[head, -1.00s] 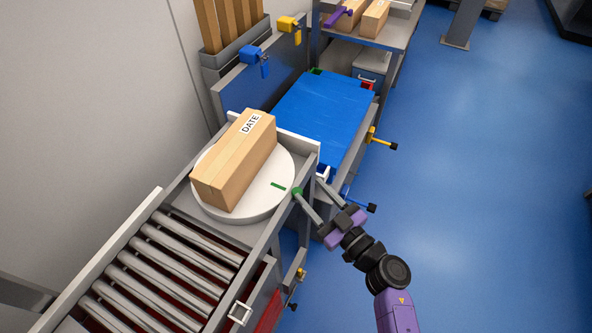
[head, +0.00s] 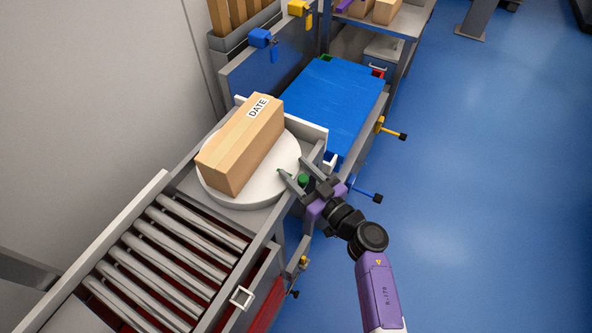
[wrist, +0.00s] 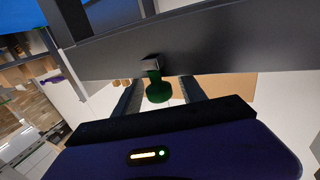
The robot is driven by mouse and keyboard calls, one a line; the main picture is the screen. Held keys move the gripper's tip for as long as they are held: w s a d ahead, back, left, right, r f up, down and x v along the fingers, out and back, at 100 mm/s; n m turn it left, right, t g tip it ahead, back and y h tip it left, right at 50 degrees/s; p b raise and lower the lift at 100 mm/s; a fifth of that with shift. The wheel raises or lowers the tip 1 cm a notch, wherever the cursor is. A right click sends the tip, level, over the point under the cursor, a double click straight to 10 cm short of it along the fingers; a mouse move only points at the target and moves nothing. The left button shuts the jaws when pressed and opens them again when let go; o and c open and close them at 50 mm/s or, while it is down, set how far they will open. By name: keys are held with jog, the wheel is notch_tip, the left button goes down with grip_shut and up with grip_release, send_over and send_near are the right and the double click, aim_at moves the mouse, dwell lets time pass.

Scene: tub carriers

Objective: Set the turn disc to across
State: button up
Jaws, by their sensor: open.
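The turn disc (head: 287,150) is a white round plate set in the grey frame past the rollers. A cardboard box (head: 240,147) labelled DATE lies on it, its long side running roughly along the line. A green knob (head: 303,180) sits at the frame's right edge beside the disc. My gripper (head: 291,165) is open, with one finger on each side of the knob. The wrist view shows the green knob (wrist: 158,92) between the two open fingers of my gripper (wrist: 160,80); contact cannot be told. The disc's green mark is largely hidden by a finger.
A roller track (head: 180,250) lies in front of the disc, and a blue deck (head: 335,95) behind it. Yellow (head: 392,130) and blue (head: 368,195) handles stick out on the right. The blue floor (head: 480,200) on the right is clear.

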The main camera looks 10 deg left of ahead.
jog(key=shift+w+a, duration=0.15)
jog(key=shift+a, duration=0.05)
grip_shut()
dwell(1.4)
